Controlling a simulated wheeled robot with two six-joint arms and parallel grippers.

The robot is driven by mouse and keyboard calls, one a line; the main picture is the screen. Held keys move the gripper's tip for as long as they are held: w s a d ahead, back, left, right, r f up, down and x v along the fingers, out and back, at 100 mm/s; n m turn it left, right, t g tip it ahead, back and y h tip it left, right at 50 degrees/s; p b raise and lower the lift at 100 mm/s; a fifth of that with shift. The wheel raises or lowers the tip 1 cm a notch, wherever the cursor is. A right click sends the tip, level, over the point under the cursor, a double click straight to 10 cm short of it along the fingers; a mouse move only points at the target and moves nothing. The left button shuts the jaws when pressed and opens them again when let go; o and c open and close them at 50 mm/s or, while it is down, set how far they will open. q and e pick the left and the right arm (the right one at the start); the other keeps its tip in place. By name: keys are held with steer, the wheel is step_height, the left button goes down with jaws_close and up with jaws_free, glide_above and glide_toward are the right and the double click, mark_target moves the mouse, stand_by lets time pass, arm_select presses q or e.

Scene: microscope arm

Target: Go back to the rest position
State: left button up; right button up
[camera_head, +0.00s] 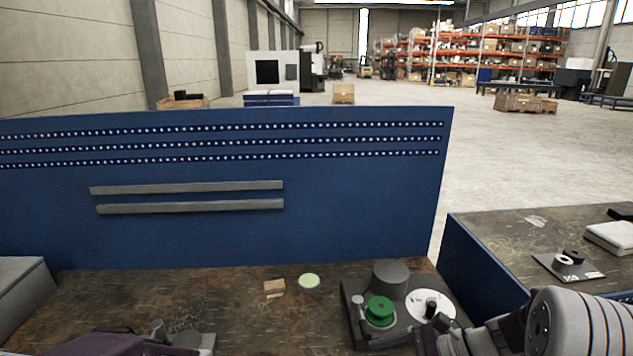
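My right arm comes in from the lower right. Its dark gripper (438,338) is at the bottom edge, by the front right of a grey fixture (352,291). The fixture carries a grey cylinder (391,278), a green round part (380,310) and a white disc (430,304). The gripper overlaps the disc's near edge in the picture; I cannot tell whether they touch. My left gripper (155,340) is at the bottom left edge, by a second grey plate (207,342) that is cut off. The fingers of both grippers are too hidden to read.
A small wooden block (274,288) and a pale green disc (309,281) lie on the workbench (240,305). A blue panel (350,200) with two grey rails stands behind. A grey box (22,290) is at left. A second bench (500,240) stands right, past a gap.

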steer(key=s+a+f+n+g+h, duration=0.2)
steer(key=s+f+n+h, duration=0.15)
steer(key=s+n, duration=0.2)
steer(key=s+a+f+n+g+h, duration=0.1)
steer(key=s+f+n+g+h, duration=0.1)
steer(key=s+n+h, duration=0.3)
steer(key=w+d+f+n+t+h, duration=0.2)
steer(key=d+n+t, duration=0.1)
steer(key=d+n, duration=0.3)
steer(key=shift+d+n, duration=0.4)
steer(key=shift+n, duration=0.25)
steer(key=shift+d, duration=0.1)
